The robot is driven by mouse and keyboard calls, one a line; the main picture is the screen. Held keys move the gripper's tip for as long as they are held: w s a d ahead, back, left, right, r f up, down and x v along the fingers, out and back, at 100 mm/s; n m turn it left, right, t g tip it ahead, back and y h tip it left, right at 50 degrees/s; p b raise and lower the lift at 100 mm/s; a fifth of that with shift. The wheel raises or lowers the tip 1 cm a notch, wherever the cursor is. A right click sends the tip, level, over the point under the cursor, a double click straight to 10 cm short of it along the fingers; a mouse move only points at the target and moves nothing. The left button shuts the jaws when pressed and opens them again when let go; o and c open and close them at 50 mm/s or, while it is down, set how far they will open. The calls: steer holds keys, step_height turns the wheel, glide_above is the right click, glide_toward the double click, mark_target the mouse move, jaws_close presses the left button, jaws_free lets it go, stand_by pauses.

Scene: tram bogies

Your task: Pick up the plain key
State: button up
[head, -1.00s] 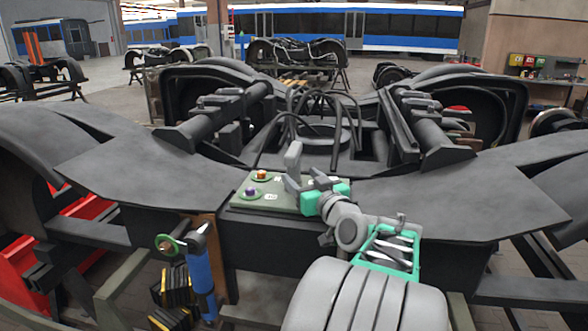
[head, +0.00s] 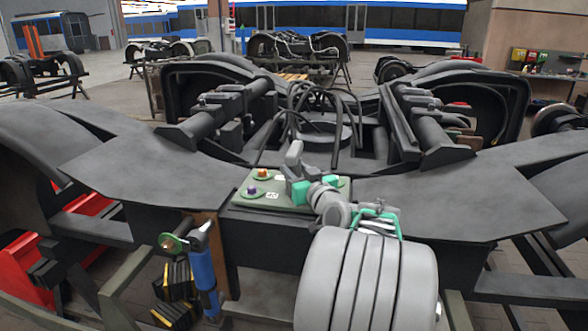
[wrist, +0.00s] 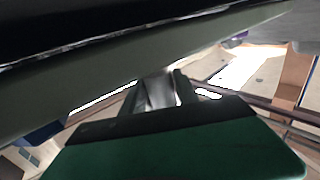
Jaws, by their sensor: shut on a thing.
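My gripper (head: 299,181) is low over the green plate (head: 243,203) on the dark bogie frame in the head view. It is shut on a light grey piece, the plain key (head: 294,152), which stands up tilted above the jaws. In the wrist view the grey key (wrist: 160,92) shows between the two dark fingers, with the green gripper body in front. The key's lower end is hidden, so I cannot tell whether it touches the plate.
An orange knob (head: 262,174) and a purple knob (head: 251,191) stand on the plate's left side, with white labels nearby. Dark curved hoses (head: 318,103) rise behind. A blue cylinder (head: 203,270) hangs at the front left. Flat frame surfaces lie clear on both sides.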

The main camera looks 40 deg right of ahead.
jaws_close()
steer(key=shift+r, duration=0.15)
